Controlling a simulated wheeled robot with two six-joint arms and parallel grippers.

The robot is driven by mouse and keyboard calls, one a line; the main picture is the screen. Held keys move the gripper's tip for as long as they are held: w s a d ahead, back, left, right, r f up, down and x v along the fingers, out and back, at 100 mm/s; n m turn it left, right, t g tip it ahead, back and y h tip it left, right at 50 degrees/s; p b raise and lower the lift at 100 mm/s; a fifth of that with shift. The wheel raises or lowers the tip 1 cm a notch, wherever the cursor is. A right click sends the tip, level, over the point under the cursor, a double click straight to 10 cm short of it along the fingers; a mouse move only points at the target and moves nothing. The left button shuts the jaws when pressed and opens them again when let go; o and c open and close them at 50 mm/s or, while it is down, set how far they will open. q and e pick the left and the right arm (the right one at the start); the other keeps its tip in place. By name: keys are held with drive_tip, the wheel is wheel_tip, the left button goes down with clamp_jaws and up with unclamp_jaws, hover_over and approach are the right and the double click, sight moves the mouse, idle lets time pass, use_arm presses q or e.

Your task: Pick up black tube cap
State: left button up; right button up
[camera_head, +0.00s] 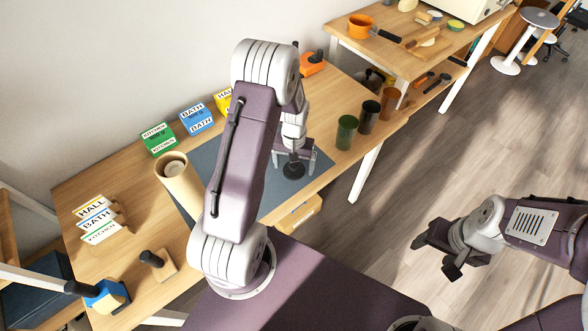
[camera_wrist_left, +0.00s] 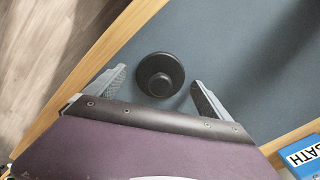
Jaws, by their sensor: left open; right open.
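The black tube cap (camera_head: 293,169) stands on the blue-grey mat (camera_head: 268,200) on the wooden table. In the left wrist view the cap (camera_wrist_left: 160,75) is a round black disc with a smaller round knob on top. My left gripper (camera_head: 292,160) is above the mat at the cap, pointing down. In the left wrist view its two fingers (camera_wrist_left: 158,88) are spread apart, one on each side of the near part of the cap, with gaps to both. My right gripper (camera_head: 437,256) hangs over the floor at the right, away from the table, its fingers apart.
Green, dark and brown cups (camera_head: 346,132) stand at the table's right end. Green, blue and yellow labelled boxes (camera_head: 158,139) line the back. Label blocks (camera_head: 97,222) and a wooden stamp-like piece (camera_head: 157,264) are at left.

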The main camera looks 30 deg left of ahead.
sight(296, 165)
use_arm(q)
drive_tip(key=shift+r, duration=0.1)
drive_tip(key=c, duration=1.5)
drive_tip(key=r, duration=0.4)
drive_tip(key=shift+s+d+r+p, duration=0.1)
drive_tip(key=shift+d+r+p, duration=0.2)
drive_tip(key=shift+d+r, duration=0.05)
drive_tip(key=shift+c, duration=0.2)
drive_tip(key=s+d+r, duration=0.3)
drive_tip(key=d+r, duration=0.3)
drive_tip(key=d, duration=0.4)
drive_tip(key=shift+s+r, duration=0.15)
drive_tip(key=shift+s, duration=0.25)
